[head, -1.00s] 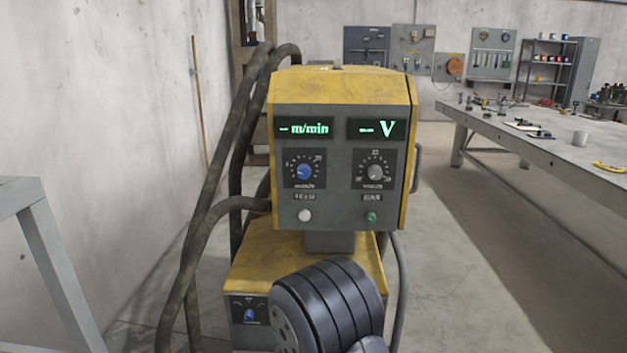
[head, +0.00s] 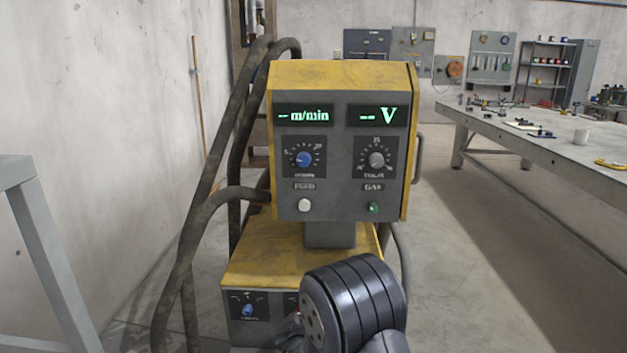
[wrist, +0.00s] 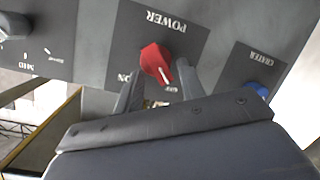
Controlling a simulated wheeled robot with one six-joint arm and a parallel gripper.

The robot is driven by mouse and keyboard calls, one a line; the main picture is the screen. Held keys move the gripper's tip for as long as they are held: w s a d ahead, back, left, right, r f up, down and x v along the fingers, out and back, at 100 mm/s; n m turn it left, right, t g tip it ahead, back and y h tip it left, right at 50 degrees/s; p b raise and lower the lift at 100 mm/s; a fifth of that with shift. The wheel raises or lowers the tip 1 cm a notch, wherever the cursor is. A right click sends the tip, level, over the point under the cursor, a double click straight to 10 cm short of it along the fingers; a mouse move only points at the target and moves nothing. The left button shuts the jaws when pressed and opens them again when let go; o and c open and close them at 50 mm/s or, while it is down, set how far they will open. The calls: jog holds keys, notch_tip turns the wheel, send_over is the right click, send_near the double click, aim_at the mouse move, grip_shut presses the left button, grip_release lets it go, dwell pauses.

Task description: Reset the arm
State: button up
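The yellow and grey welding machine (head: 340,150) stands ahead, its upper box carrying two green-lit displays over two dials. In the wrist view, a grey panel labelled POWER carries a red rotary knob (wrist: 157,62) with a white pointer mark and ON and OFF lettering, upside down in the picture. My gripper (wrist: 158,82) is open, its two dark fingers apart on either side of the knob's near part. I cannot tell whether they touch it. In the head view my arm hides the right part of the lower box's front.
A blue CRATER knob (wrist: 257,90) sits beside the POWER panel. Thick dark hoses (head: 205,200) run along the machine's left side. A grey frame (head: 45,250) stands at the left edge. A long workbench (head: 560,155) is at the right, with open floor between.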

jog(key=shift+d+m+y+b, duration=0.25)
jog(key=shift+m+y+b, duration=0.3)
jog(key=shift+m+b, duration=0.65)
jog(key=shift+d+m+y+b, duration=0.2)
jog(key=shift+m+y+b, duration=0.35)
jog(key=shift+m+b, duration=0.6)
jog(key=shift+r+t, duration=0.1)
jog(key=shift+t, duration=0.2)
